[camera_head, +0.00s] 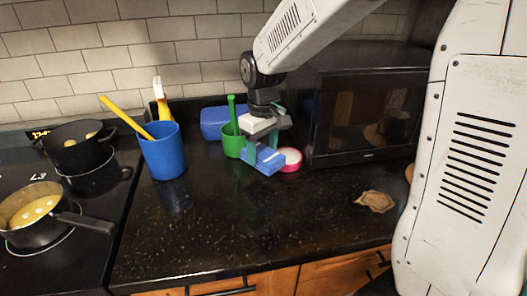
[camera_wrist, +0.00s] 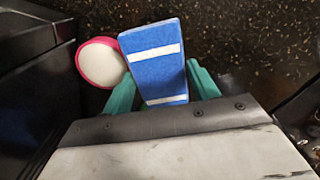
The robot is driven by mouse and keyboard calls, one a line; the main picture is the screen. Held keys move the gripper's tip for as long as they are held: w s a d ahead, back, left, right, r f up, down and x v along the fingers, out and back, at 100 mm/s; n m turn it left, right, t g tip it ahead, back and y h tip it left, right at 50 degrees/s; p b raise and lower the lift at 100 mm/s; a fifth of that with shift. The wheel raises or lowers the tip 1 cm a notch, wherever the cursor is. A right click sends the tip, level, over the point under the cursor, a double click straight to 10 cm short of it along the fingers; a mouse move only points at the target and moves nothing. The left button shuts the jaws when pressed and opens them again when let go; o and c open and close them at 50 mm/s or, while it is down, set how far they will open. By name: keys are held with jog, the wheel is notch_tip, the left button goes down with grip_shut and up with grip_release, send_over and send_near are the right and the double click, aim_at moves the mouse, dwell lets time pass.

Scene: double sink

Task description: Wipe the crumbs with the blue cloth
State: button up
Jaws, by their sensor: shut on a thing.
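The blue cloth (camera_head: 265,160) is a folded block with white stripes, held between the teal fingers of my gripper (camera_head: 264,146) over the back middle of the counter. In the wrist view the cloth (camera_wrist: 155,62) sticks out past both fingers, and my gripper (camera_wrist: 162,90) is shut on it. Small tan crumbs (camera_head: 230,222) are scattered over the black counter, mostly in front of the cloth. Crumbs (camera_wrist: 265,45) also show to the right of the cloth in the wrist view. I cannot tell whether the cloth touches the counter.
A pink-rimmed white round thing (camera_head: 290,160) is close beside the cloth. A green cup (camera_head: 232,142), a blue box (camera_head: 214,122) and a blue cup (camera_head: 164,155) stand behind and left. A microwave (camera_head: 365,115) is right; a brown flat thing (camera_head: 375,201) lies before it. The front counter is open.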

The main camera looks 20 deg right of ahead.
jog(key=shift+r, duration=0.1)
jog(key=shift+r, duration=1.4)
